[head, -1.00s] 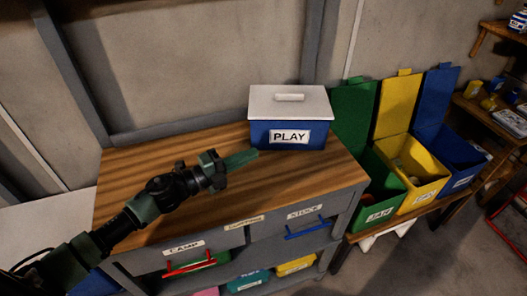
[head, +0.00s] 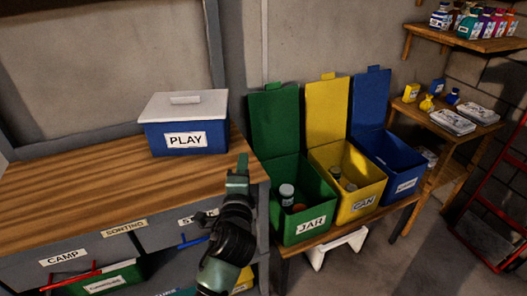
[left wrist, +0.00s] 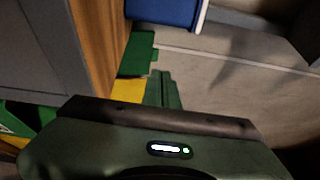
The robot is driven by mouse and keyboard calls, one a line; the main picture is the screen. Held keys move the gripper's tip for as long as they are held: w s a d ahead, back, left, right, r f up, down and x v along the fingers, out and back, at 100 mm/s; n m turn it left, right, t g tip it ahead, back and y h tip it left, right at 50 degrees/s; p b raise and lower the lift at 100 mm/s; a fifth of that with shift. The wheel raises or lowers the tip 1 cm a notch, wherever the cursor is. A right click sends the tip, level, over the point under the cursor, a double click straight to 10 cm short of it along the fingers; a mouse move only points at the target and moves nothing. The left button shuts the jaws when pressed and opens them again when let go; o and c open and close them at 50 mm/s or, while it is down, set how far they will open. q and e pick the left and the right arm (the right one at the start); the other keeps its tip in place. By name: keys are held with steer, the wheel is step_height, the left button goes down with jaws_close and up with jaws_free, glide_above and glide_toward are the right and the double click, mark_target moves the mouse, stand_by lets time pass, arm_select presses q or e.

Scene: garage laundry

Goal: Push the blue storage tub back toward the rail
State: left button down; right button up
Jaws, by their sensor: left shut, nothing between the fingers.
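The blue storage tub (head: 187,138) has a white lid with a handle and a PLAY label. It sits upright on the wooden bench top (head: 60,202), near its right end. A grey rail (head: 75,128) runs along the wall behind the bench; part of it is hidden by the tub. My left gripper (head: 238,164) is shut and empty, at the right end of the bench, just right of the tub's front corner and apart from it. In the left wrist view the shut fingers (left wrist: 163,88) point toward the tub (left wrist: 162,11), which is cut by the top edge.
Green (head: 299,213), yellow (head: 346,196) and blue (head: 396,176) bins with raised lids stand right of the bench. A shelf (head: 470,42) with bottles hangs far right. The bench left of the tub is clear.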

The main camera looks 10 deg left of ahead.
arm_select(q)
steer(key=shift+d+f+g+y, duration=0.2)
steer(key=shift+d+g+y, duration=0.05)
steer(key=shift+g+y, duration=0.05)
steer(key=shift+w+a+n, duration=0.1)
steer(key=shift+a+n, duration=0.05)
steer(key=shift+n, duration=0.15)
steer(key=w, duration=0.1)
steer(key=w+a, duration=0.1)
steer(key=w, duration=0.2)
steer(key=shift+a, duration=0.4)
steer(key=w, duration=0.5)
steer(key=shift+w+a, duration=0.1)
steer(key=shift+a, duration=0.2)
steer(key=a+p, duration=0.1)
steer(key=a, duration=0.2)
steer(key=shift+w+a+p, duration=0.15)
steer(key=shift+a+p, duration=0.05)
steer(key=shift+p, duration=0.15)
steer(key=shift+a, duration=0.35)
arm_select(e)
steer(key=shift+a+r, duration=0.45)
steer(key=shift+r, duration=0.35)
arm_select(q)
steer(key=shift+f, duration=0.1)
arm_select(e)
steer(key=shift+a, duration=0.15)
